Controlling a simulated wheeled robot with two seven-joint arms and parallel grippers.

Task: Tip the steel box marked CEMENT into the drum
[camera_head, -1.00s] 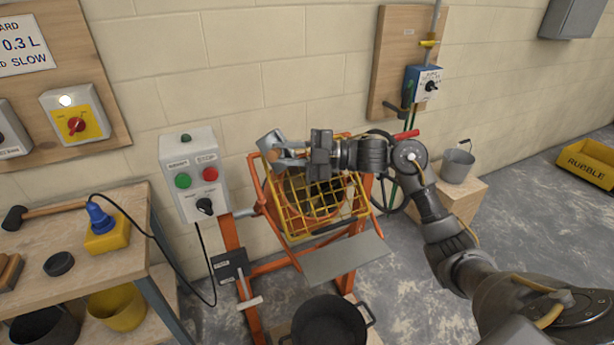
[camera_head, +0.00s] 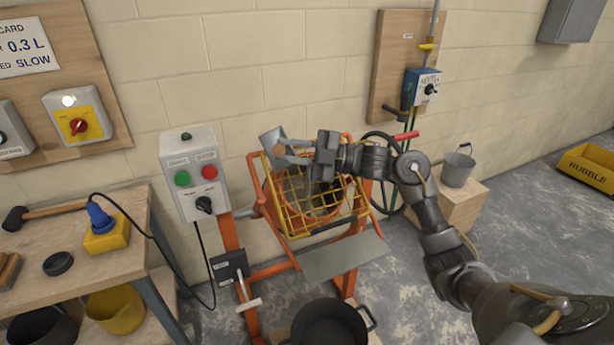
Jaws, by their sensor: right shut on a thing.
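The steel box (camera_head: 270,137) is a small grey metal box, tilted over the upper left of the drum's guard. Any marking on it cannot be read, and its contents are not visible. My right gripper (camera_head: 283,151) comes in from the right and is shut on the box, by a brownish grip on its side. The orange mixer drum (camera_head: 325,205) sits below the gripper, behind a yellow wire guard (camera_head: 293,222) that covers its mouth. The fingers partly hide the box. My left gripper is not in view.
A control box (camera_head: 193,174) with green and red buttons stands left of the mixer. A grey chute plate (camera_head: 343,258) and a black tub (camera_head: 330,325) are below. A workbench (camera_head: 80,260) is at left. A bucket (camera_head: 457,168) stands on a wooden block at right.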

